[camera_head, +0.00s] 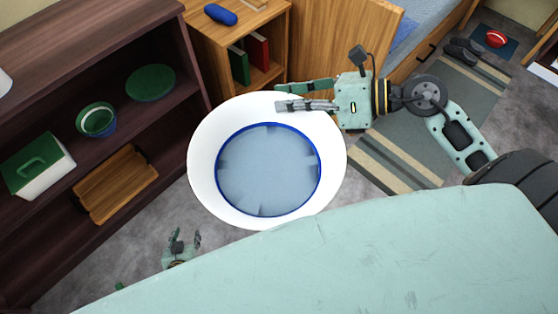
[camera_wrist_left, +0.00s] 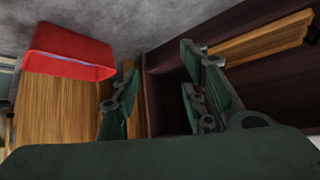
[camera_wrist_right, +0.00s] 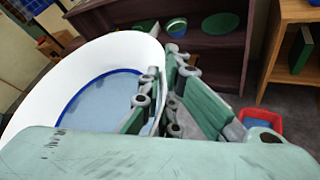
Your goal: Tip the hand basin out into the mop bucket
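The hand basin (camera_head: 205,150) is large, round and white, with a blue ring and a pale blue surface inside; it fills the middle of the head view. My right gripper (camera_head: 282,96) is at its far right rim. In the right wrist view the basin's wall (camera_wrist_right: 125,48) passes between the fingers, which look closed on it. My left gripper (camera_head: 184,243) is below and left of the basin, apart from it; its fingers stand apart and empty in the left wrist view (camera_wrist_left: 160,90). A red container (camera_wrist_left: 70,48), possibly the mop bucket, also shows in the right wrist view (camera_wrist_right: 265,120).
A dark shelf (camera_head: 110,35) on the left holds a green-and-white box (camera_head: 38,165), a bowl (camera_head: 97,120), a green disc (camera_head: 150,83) and a wooden tray (camera_head: 118,185). A wooden cabinet (camera_head: 215,55) stands behind the basin. A striped rug (camera_head: 400,140) lies right.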

